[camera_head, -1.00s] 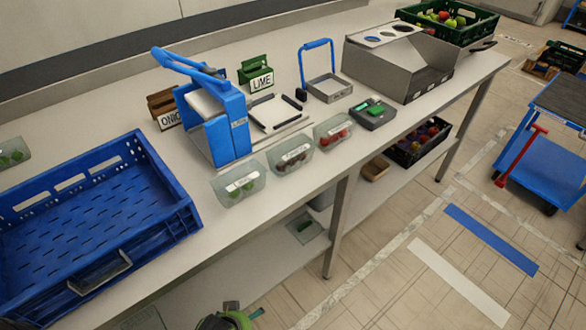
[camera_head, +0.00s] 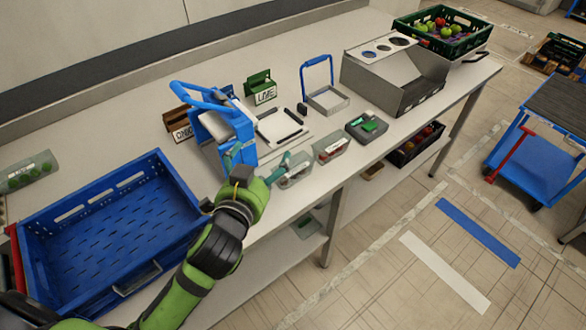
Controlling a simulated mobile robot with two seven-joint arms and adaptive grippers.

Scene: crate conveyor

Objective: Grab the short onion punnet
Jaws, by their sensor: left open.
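A small clear punnet with dark contents and a white label (camera_head: 297,172), probably the onion one, stands at the table's front edge. To its right is a punnet with red contents (camera_head: 332,149). My left gripper (camera_head: 257,162) is open with teal fingers, over the front edge before the blue sealer. Its right finger is close to the dark punnet's left end; I cannot tell whether they touch. The green-filled punnet seen earlier left of it is hidden behind my gripper and wrist. My right gripper is not in view.
A blue crate (camera_head: 150,165) fills the table's left part. A blue-handled sealer (camera_head: 212,128) stands behind my gripper. Another green-filled punnet (camera_head: 32,172) is at far left. Strips of tabletop between are clear.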

